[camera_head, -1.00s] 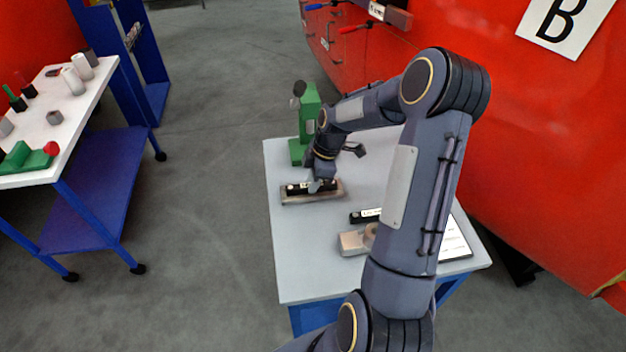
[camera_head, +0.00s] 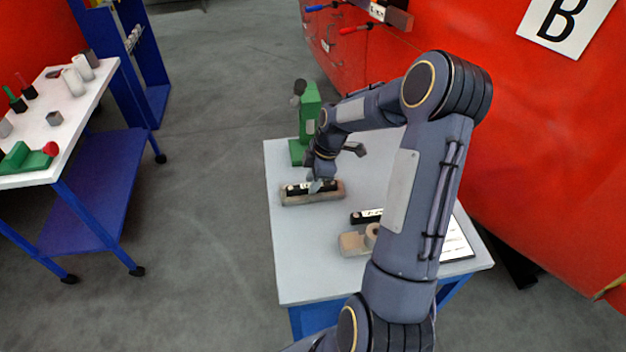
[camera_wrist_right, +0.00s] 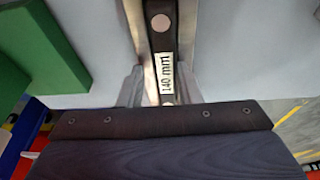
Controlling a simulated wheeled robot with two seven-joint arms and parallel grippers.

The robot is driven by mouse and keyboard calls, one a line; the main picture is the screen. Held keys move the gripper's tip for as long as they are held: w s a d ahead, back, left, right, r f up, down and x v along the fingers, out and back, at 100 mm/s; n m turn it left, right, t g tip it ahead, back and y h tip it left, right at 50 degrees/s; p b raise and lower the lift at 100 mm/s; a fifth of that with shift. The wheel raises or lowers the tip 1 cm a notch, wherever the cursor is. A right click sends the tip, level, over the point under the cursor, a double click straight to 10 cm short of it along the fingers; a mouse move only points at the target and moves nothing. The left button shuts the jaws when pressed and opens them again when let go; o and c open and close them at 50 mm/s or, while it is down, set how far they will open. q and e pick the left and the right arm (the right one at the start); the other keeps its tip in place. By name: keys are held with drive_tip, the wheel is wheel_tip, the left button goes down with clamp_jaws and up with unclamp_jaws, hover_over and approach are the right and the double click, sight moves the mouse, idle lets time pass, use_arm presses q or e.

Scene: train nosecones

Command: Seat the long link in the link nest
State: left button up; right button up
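The long link, a black bar (camera_head: 298,188) with a white label, lies along the grey-brown link nest (camera_head: 325,197) on the table's left side. In the right wrist view the black link (camera_wrist_right: 163,40) reads "140 mm" and has round pale ends. It lies lengthwise between the nest's pale walls; whether it is fully down cannot be told. My right gripper (camera_head: 316,186) is low over the nest. Its fingers (camera_wrist_right: 160,88) stand either side of the link, with small gaps, and look open. My left gripper is not in view.
A green stand (camera_head: 308,125) is behind the nest. Another black labelled piece (camera_head: 366,215) and a tan block with a round part (camera_head: 352,243) are nearer the front. A white sheet (camera_head: 456,243) lies at right. The table's front left (camera_head: 305,265) is clear.

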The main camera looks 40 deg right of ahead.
drive_tip(key=shift+s+a+f+g, duration=0.2)
drive_tip(key=shift+s+f+g, duration=0.1)
drive_tip(key=shift+s+f, duration=0.35)
drive_tip(key=shift+r+p, duration=0.25)
drive_tip(key=shift+p, duration=0.1)
drive_tip(key=shift+w+r+p, duration=0.15)
drive_tip(key=shift+r+p, duration=0.4)
drive_tip(key=shift+p, duration=0.1)
drive_tip(key=shift+d+r+b, duration=0.35)
drive_tip(key=shift+r+b, duration=0.05)
drive_tip(key=shift+b, duration=0.15)
drive_tip(key=v, duration=1)
drive_tip(key=s+a+r+m+t, duration=0.1)
drive_tip(key=s+a+r+m, duration=0.2)
drive_tip(key=a+r, duration=0.2)
drive_tip(key=s+a+m+t+y, duration=0.1)
drive_tip(key=s+a+m+t, duration=0.2)
drive_tip(key=s+a+m, duration=0.8)
drive_tip(key=s+a, duration=0.4)
drive_tip(key=s, duration=0.2)
drive_tip(key=shift+a+b, duration=0.3)
drive_tip(key=shift+b, duration=0.05)
